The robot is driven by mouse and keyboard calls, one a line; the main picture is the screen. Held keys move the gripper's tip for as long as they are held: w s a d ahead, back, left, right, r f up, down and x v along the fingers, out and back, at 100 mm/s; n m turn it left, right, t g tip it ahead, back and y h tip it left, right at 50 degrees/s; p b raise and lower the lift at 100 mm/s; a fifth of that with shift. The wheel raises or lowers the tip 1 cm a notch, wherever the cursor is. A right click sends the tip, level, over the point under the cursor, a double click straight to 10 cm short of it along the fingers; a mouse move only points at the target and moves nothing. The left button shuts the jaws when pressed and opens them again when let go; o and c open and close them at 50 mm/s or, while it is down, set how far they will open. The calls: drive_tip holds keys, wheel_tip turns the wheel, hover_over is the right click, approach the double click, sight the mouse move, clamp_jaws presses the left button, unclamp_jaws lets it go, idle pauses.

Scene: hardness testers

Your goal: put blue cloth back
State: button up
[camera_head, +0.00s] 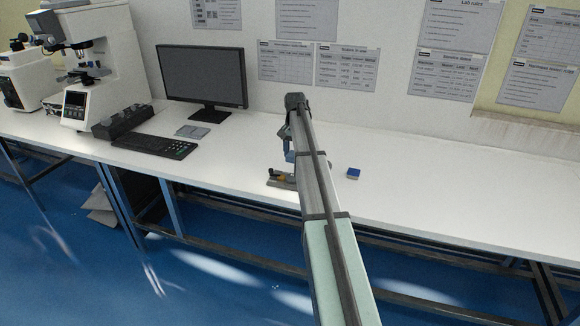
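A small blue piece (353,173), which looks like the folded blue cloth, lies on the white table just right of my arm. It seems to have a pale underside or a pale thing beneath it.
A black monitor (203,77), a keyboard (154,146), a grey pad (192,132) and a dark box (122,122) stand to the left. White testers (104,62) are at the far left. The white table (450,185) is clear on the right up to the wall.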

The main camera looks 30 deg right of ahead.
drive_tip(key=w+d, duration=0.4)
drive_tip(key=w, duration=0.9)
drive_tip(key=shift+n, duration=0.3)
drive_tip(key=shift+s+f, duration=0.15)
drive_tip(key=shift+f, duration=4.9)
drive_tip(key=shift+f, duration=0.15)
drive_tip(key=o, duration=1.1)
wheel_tip(320, 180, up, 12)
drive_tip(key=shift+r, duration=0.2)
drive_tip(key=shift+o, duration=0.4)
